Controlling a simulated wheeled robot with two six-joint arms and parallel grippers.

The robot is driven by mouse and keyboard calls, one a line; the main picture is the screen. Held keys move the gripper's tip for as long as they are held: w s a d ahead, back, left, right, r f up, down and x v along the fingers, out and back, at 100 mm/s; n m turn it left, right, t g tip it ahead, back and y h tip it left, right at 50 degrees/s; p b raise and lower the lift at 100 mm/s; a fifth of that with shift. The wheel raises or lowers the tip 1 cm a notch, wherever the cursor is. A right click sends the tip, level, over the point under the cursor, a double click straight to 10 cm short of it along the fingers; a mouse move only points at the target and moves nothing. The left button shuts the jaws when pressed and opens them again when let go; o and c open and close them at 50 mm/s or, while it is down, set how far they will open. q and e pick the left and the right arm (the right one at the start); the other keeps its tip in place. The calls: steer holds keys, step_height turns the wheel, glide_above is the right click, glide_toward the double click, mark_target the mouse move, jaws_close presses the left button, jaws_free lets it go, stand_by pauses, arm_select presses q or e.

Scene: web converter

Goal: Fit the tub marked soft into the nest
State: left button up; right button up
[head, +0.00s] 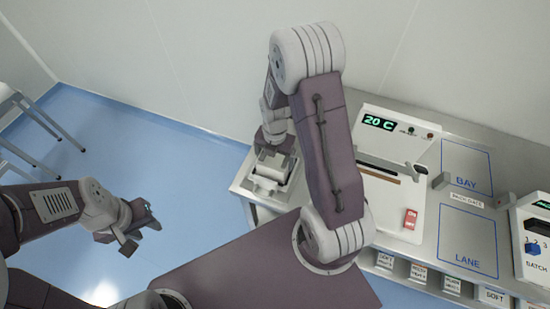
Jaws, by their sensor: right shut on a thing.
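My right gripper (275,143) points down over the left end of the bench. It is shut on a pale grey thing (272,166), partly hidden by the fingers; I cannot read any mark on it. A pale grey fixture (264,187) lies directly below, and I cannot tell whether the held thing touches it or whether it is the nest. A white piece marked SOFT (492,297) shows at the lower right, in a row of labelled pieces under the bench's front edge. My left gripper (140,232) is open and empty over the blue floor, away from the bench.
A white machine (398,134) reading 20 C stands behind my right arm, with a red switch (410,218) on its front. Outlined areas marked BAY (466,165) and LANE (468,240) on the bench top (428,235) are empty. A BATCH box (537,240) stands at the right edge.

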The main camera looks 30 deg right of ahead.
mark_target(275, 166)
steer(key=shift+w+f, duration=0.15)
steer(key=shift+f, duration=0.05)
steer(key=o, duration=1.3)
steer(key=shift+r, duration=0.1)
steer(key=shift+r, duration=0.1)
step_height(275, 166, up, 12)
